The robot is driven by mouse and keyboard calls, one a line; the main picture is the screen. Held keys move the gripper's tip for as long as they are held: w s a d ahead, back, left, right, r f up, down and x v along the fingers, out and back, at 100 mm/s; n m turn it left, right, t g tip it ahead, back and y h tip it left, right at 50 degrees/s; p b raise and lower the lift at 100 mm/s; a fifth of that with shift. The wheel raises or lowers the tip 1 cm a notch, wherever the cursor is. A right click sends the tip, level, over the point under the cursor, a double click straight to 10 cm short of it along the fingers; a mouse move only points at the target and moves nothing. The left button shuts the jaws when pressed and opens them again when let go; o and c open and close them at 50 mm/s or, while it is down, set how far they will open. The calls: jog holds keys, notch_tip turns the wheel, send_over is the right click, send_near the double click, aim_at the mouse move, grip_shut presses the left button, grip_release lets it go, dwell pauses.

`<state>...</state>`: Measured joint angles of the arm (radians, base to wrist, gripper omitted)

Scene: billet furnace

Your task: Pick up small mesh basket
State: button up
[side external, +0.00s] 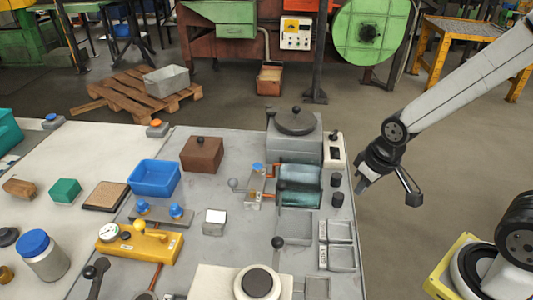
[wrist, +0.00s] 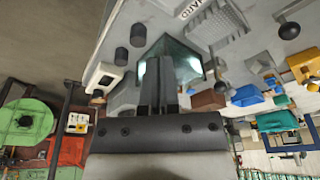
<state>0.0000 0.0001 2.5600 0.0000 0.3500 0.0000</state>
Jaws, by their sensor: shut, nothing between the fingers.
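My gripper (side external: 363,183) is shut and empty, held in the air to the right of the grey work panel in the side external view. In the wrist view its fingers (wrist: 158,72) are together in front of the teal glass chamber (wrist: 178,45). A grey piece with a mesh-like surface (wrist: 210,24) lies beyond the chamber at the top of the wrist view and may be the small mesh basket. I cannot tell it clearly in the side external view. My gripper is apart from it.
The teal chamber (side external: 299,186) stands near the panel's right edge, beside black knobs (side external: 336,200). Shallow metal trays (side external: 323,257) lie in front. A black-ball lever (side external: 278,242) rises left of them. A blue bin (side external: 154,177) and brown box (side external: 202,154) stand farther left.

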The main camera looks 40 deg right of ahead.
jog(key=o, duration=0.9)
jog(key=w+a+f+m+g+y, duration=0.15)
jog(key=a+f+m+y, duration=0.25)
jog(key=a+m+y, duration=0.65)
jog(key=shift+w+d+f+m+t, duration=0.1)
jog(key=shift+w+d+m+t, duration=0.35)
jog(key=shift+w+m+t, duration=1.15)
jog(key=shift+w+d+f+m+t, duration=0.1)
jog(key=shift+w+d+m+t, duration=0.55)
jog(key=shift+w+m, duration=1.8)
jog(key=shift+w+d+f+m+t, duration=0.1)
jog(key=shift+w+d+m+t, duration=0.15)
jog(key=shift+w+m+t, duration=1.7)
